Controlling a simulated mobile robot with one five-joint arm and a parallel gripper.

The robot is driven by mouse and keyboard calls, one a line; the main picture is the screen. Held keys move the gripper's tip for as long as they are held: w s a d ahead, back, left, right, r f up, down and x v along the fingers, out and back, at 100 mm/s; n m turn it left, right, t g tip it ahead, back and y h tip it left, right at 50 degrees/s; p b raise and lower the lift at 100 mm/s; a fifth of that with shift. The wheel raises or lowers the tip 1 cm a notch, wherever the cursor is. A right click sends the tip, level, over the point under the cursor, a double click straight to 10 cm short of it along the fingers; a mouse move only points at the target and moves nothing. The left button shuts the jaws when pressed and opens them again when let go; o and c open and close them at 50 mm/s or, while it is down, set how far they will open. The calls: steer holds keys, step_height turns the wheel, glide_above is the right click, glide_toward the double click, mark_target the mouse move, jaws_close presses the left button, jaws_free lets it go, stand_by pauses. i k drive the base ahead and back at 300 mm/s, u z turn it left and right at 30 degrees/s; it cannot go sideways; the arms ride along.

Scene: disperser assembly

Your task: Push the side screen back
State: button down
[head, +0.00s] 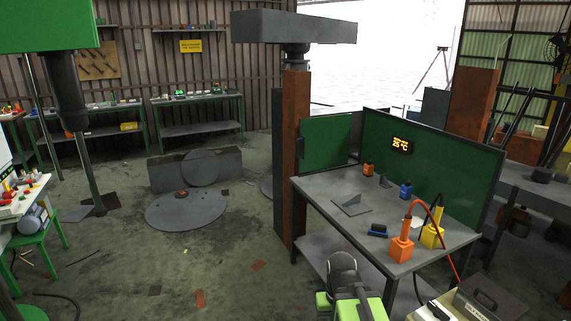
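The side screen (326,144) is an upright green panel in a dark frame. It stands at the left back end of the grey workbench (330,190), beside a rust-brown column (295,140). A small dark fitting shows at its left edge. No gripper fingers show in the head view.
On the bench stand an orange block (400,248) with a hose, a yellow block (433,235) and several small parts. A grey case (485,300) lies at the bottom right. A round plate (186,210) lies on the floor. Floor left of the bench is mostly open.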

mark_target(322, 142)
steer(key=z, duration=0.2)
steer(key=i, duration=2.35)
steer(key=u, duration=1.05)
steer(key=i, duration=1.15)
steer(key=u, duration=0.5)
steer(key=i, duration=0.55)
steer(key=u, duration=0.5)
